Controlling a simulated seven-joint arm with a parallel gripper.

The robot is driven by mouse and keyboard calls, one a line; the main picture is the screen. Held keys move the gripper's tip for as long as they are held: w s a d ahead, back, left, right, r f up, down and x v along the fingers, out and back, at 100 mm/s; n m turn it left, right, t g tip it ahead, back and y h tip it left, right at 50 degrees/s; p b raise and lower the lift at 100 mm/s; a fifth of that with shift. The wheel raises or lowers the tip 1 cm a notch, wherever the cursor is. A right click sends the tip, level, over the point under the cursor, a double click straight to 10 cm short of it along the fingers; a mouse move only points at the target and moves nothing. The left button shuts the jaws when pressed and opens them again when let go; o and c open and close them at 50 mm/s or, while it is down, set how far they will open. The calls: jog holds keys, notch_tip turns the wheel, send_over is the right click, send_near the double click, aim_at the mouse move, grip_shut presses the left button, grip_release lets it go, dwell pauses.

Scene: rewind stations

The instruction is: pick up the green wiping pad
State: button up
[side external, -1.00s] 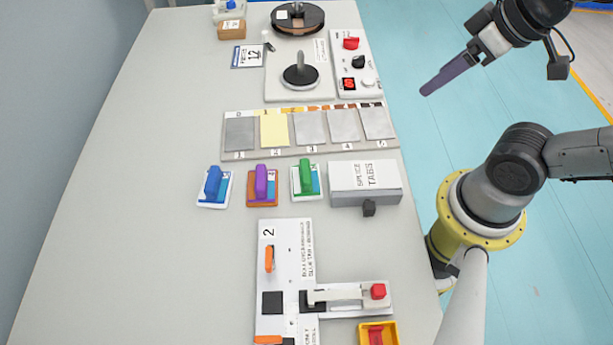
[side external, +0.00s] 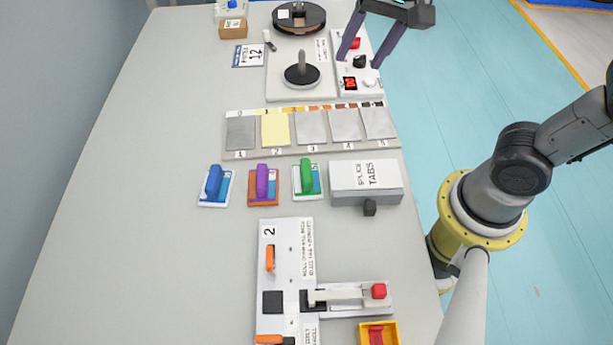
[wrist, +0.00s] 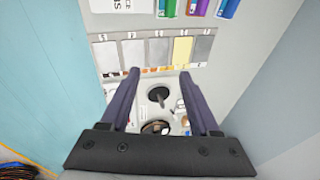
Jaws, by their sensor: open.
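The green wiping pad (side external: 306,179) has a green handle on a white and teal base and lies on the table, between the purple-handled pad (side external: 263,185) and the splice tabs box (side external: 364,182). A blue-handled pad (side external: 215,186) lies farther left. In the wrist view the green pad (wrist: 167,8) shows at the top edge, partly cut off. My gripper (side external: 357,64) is open and empty, with its two dark fingers over the red-button control panel at the far right of the table, well away from the pads. The wrist view also shows the gripper (wrist: 165,88) with fingers wide apart.
A strip of numbered grey and yellow plates (side external: 343,127) lies between my gripper and the pads. A spindle (side external: 301,69) stands on a white plate beside the control panel (side external: 358,84). A splice fixture (side external: 286,255) lies in front. The table's left side is clear.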

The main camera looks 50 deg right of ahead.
jog(key=w+a+f+g, duration=0.2)
jog(key=w+a+f, duration=0.2)
jog(key=a+f, duration=0.1)
jog(key=g, duration=0.2)
send_over(306, 169)
notch_tip(306, 169, down, 6)
jog(key=shift+n+h, duration=0.3)
jog(key=shift+n, duration=0.1)
notch_tip(306, 169, down, 14)
jog(key=shift+r, duration=0.1)
grip_shut()
